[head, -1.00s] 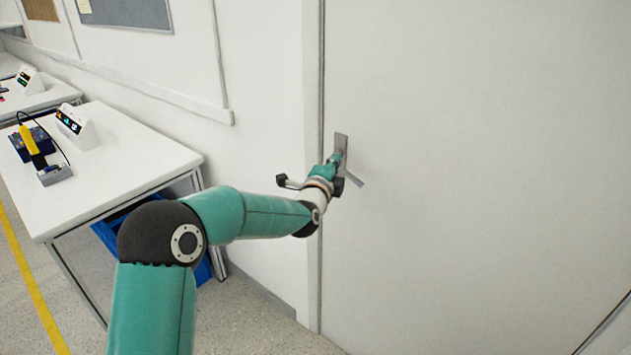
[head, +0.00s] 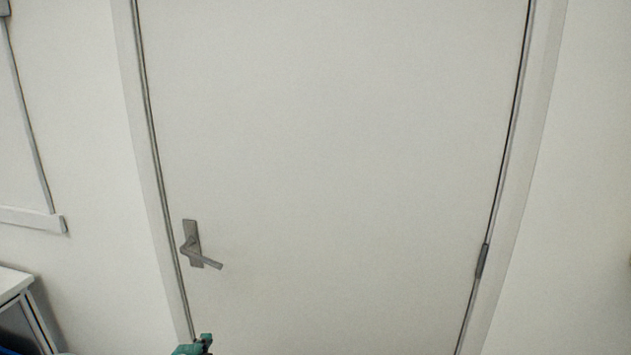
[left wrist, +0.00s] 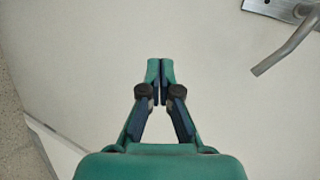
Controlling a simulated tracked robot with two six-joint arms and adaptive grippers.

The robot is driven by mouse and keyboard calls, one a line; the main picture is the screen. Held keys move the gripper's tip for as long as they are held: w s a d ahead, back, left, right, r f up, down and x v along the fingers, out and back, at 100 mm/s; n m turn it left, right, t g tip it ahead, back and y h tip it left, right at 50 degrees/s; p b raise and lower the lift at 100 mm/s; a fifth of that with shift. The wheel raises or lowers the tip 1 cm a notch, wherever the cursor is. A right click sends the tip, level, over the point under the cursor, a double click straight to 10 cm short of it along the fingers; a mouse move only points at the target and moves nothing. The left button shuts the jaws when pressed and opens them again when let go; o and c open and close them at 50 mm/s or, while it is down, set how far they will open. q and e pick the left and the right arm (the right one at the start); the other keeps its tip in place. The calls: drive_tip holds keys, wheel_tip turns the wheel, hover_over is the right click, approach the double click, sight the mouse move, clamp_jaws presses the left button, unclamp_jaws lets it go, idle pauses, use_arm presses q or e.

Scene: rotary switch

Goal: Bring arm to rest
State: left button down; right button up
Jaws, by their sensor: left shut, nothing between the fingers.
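My left gripper (left wrist: 160,72) is shut and empty, with its fingertips together in the middle of the left wrist view. Only a small green part of my left gripper (head: 204,341) shows at the bottom edge of the head view, below the door handle. The grey lever handle (head: 200,254) is on the left side of the door and its lever slopes down to the right. The handle also shows at the top right of the left wrist view (left wrist: 284,45), apart from the fingers. My right gripper is not in view.
A white door (head: 340,150) fills most of the head view and looks closed in its frame. A hinge (head: 482,260) is on its right edge. The corner of a white table (head: 12,281) shows at the lower left. Speckled floor (left wrist: 18,130) shows at the left of the left wrist view.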

use_arm(q)
drive_tip(key=s+d+f+n+g+h, duration=0.1)
drive_tip(key=s+d+f+n+g, duration=0.3)
drive_tip(key=s+f, duration=0.5)
drive_tip(key=s+d+f+n+g+h, duration=0.25)
drive_tip(key=s+d+f, duration=0.25)
drive_tip(key=s+f, duration=0.45)
drive_tip(key=s+d+f+n+g, duration=0.2)
drive_tip(key=s+n+g, duration=0.1)
drive_tip(key=s+n, duration=0.3)
drive_tip(key=s+d+f+n+g+p, duration=0.1)
drive_tip(key=s+d+n+g, duration=0.2)
drive_tip(key=s+n, duration=0.3)
drive_tip(key=shift+s+f+h, duration=0.4)
drive_tip(key=shift+s+h, duration=0.05)
drive_tip(key=shift+s, duration=1.7)
drive_tip(key=shift+w, duration=0.1)
